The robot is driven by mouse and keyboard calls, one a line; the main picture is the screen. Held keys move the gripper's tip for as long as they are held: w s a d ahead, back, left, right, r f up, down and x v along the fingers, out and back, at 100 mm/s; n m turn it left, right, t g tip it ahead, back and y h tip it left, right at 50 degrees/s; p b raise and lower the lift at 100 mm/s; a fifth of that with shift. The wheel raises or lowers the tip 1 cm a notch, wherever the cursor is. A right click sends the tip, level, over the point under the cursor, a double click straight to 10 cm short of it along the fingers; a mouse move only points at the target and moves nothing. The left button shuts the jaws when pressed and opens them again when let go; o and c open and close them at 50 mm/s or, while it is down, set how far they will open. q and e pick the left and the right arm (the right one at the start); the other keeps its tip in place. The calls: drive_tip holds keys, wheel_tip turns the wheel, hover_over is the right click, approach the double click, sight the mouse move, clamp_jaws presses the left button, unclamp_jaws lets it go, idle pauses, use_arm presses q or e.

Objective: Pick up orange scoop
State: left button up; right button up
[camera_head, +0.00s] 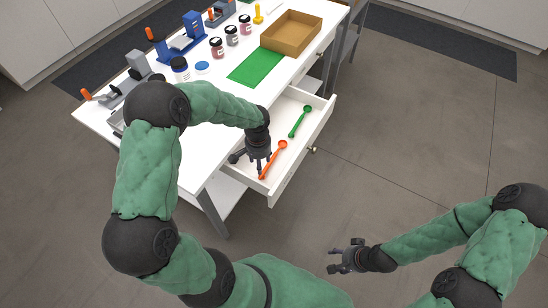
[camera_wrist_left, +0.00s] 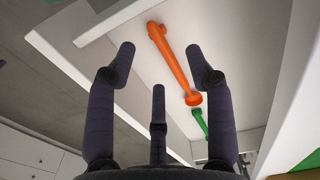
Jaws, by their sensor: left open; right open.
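The orange scoop (camera_head: 272,160) lies in the open white drawer (camera_head: 311,140), near its front end in the head view. In the left wrist view the orange scoop (camera_wrist_left: 172,58) runs diagonally between the spread fingers. My left gripper (camera_head: 253,168) is open and empty, just left of the scoop in the head view. It also shows in the left wrist view (camera_wrist_left: 162,70), its fingers apart and not closed on the scoop. My right gripper (camera_head: 338,257) is open and empty over the floor, away from the table.
A green scoop (camera_head: 300,121) lies in the same drawer beyond the orange one. The drawer walls stand close around my left gripper. On the white table are a green mat (camera_head: 257,68), a cardboard box (camera_head: 291,33), several jars and a blue stand (camera_head: 182,40).

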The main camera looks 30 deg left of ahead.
sight(273, 159)
use_arm(q)
wheel_tip(273, 159, down, 4)
drive_tip(key=shift+w+r+b, duration=0.1)
drive_tip(key=shift+r+b, duration=0.1)
drive_tip(key=shift+b, duration=0.35)
drive_tip(key=shift+d+f+b, duration=0.15)
drive_tip(key=shift+f+b, duration=0.65)
drive_tip(key=shift+f, duration=0.5)
drive_tip(key=shift+d+f+b, duration=0.1)
drive_tip(key=shift+f+b, duration=0.65)
drive_tip(key=shift+f, duration=0.55)
drive_tip(key=shift+r, duration=0.1)
drive_tip(key=c, duration=0.9)
drive_tip(key=shift+c, duration=0.2)
